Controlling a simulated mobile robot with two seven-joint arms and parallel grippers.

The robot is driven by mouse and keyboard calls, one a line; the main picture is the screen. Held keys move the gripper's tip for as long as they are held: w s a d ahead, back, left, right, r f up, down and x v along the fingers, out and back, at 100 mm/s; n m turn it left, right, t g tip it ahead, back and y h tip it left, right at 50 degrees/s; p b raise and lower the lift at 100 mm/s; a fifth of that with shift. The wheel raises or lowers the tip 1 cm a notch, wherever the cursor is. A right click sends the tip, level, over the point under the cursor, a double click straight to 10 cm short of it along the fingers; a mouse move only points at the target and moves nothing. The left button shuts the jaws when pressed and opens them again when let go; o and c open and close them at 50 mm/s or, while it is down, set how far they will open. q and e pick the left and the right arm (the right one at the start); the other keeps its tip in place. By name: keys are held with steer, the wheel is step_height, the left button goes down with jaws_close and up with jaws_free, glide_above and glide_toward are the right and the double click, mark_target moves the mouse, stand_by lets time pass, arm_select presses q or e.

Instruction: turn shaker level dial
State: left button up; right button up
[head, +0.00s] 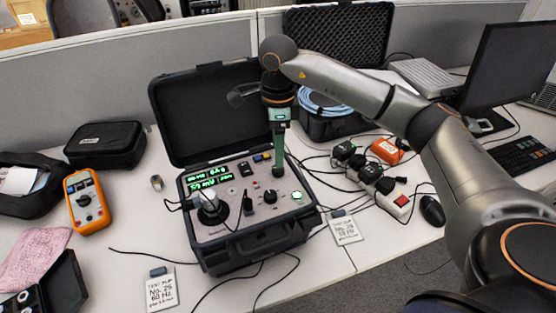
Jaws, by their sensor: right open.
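The calibrator is an open black case (232,248) with a grey control panel (236,225) and green lit displays (207,178). A black dial (270,197) sits on the front right of the panel. A round shaker mount (212,210) stands at the panel's left, with a cable. My right gripper (278,173) points down over the back right of the panel, just behind the black dial, and looks apart from it. It is open and seems empty; its fingers overlap from this angle. The dial's label is too small to read. My left gripper is out of view.
The raised lid (210,112) stands behind the panel. An orange multimeter (88,201) and a black pouch (105,145) lie left. A power strip (395,202) with plugs and cables lies right. Handwritten cards (161,291) lie in front. A monitor (510,65) stands far right.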

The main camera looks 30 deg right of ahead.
step_height(320, 180, up, 7)
steer(key=shift+r, duration=0.15)
stand_by(0.6)
